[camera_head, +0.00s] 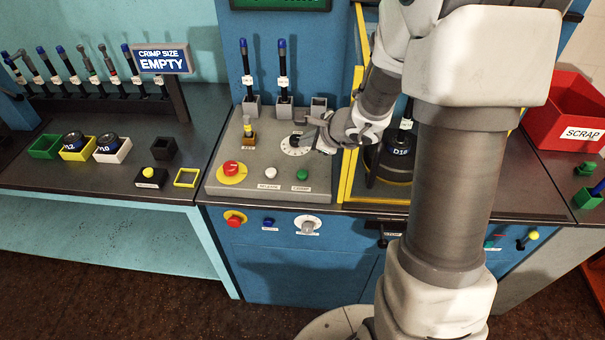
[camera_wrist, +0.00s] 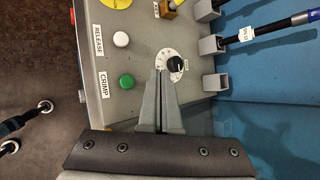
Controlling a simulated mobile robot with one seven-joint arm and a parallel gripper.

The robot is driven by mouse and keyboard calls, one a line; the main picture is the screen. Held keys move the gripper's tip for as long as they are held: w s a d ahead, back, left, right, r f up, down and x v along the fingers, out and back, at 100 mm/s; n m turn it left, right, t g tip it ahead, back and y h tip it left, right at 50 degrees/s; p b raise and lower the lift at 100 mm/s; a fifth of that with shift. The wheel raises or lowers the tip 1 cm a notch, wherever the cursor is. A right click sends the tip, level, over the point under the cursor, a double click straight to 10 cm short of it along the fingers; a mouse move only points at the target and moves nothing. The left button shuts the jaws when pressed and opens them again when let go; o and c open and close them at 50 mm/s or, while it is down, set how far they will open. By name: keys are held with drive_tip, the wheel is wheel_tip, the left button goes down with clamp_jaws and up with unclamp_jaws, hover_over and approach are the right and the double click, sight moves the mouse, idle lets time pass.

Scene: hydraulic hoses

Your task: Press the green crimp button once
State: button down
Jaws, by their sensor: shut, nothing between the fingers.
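The green crimp button (camera_head: 302,175) sits at the right front of the grey control panel, above a CRIMP label. It also shows in the wrist view (camera_wrist: 127,82), left of my fingers. My gripper (camera_head: 303,120) is shut and empty. It is over the panel, behind and beside the button, near the white dial with a black knob (camera_wrist: 175,64). In the wrist view the fingertips (camera_wrist: 160,72) are at the dial's edge; I cannot tell whether they touch it. The button is unobstructed in both views.
A white release button (camera_head: 270,173) is left of the green one, and a red emergency button (camera_head: 232,169) further left. Hoses (camera_head: 282,72) stand in holders behind the panel. A yellow frame (camera_head: 350,150) stands close at the right. A red scrap bin (camera_head: 570,115) is far right.

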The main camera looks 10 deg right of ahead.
drive_tip(key=b, duration=0.5)
hover_over(306, 176)
wheel_tip(306, 176, down, 7)
drive_tip(key=shift+f+b, duration=0.6)
drive_tip(key=shift+b, duration=0.35)
idle(1.0)
drive_tip(key=shift+f+b, duration=0.4)
drive_tip(key=shift+b, duration=0.25)
drive_tip(key=shift+f+b, duration=0.45)
drive_tip(key=shift+b, duration=0.2)
idle(0.4)
drive_tip(key=shift+r, duration=0.1)
drive_tip(key=shift+r+p, duration=0.6)
drive_tip(key=shift+r, duration=0.2)
